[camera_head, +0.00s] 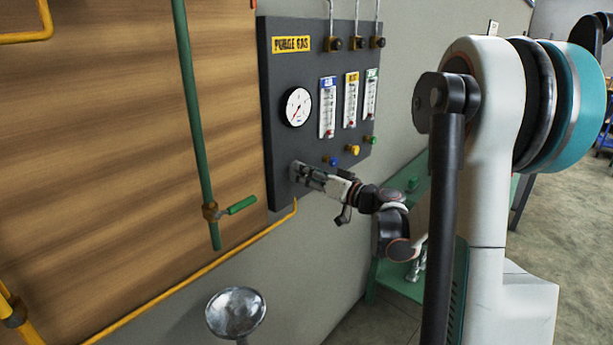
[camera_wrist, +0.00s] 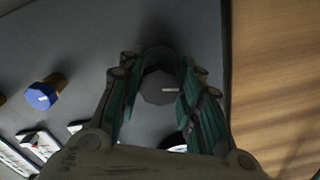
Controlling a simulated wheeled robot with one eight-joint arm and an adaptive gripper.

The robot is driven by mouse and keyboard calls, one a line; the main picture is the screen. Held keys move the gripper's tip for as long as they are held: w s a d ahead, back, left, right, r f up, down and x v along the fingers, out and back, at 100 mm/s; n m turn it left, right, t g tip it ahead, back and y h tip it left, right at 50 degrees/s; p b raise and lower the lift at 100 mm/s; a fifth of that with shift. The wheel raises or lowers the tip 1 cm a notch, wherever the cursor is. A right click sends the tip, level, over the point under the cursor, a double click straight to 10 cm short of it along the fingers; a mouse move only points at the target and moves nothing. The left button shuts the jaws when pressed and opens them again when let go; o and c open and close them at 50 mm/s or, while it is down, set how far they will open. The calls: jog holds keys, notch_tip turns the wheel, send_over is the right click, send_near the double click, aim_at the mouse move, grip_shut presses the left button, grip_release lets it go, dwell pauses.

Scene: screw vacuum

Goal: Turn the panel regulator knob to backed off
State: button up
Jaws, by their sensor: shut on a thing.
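The dark grey regulator knob (camera_wrist: 157,88) shows in the wrist view between the two fingers, with a short white mark on its face pointing to the right in that picture. My gripper (camera_wrist: 158,72) is shut on the knob, one teal-padded finger on each side. In the head view my gripper (camera_head: 300,172) reaches the lower left of the dark purge gas panel (camera_head: 300,60), below the round gauge (camera_head: 298,106). The gauge needle is too small to read surely.
Blue (camera_head: 331,160), yellow (camera_head: 353,149) and green (camera_head: 372,139) knobs sit to the right of my gripper, under three flow tubes. A yellow pipe (camera_head: 215,257) runs below the panel. A green pipe (camera_head: 190,100) with a valve handle stands to the left.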

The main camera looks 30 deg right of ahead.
jog(key=shift+f+n, duration=0.1)
jog(key=shift+n, duration=1)
jog(key=o, duration=1.1)
jog(key=v, duration=1.2)
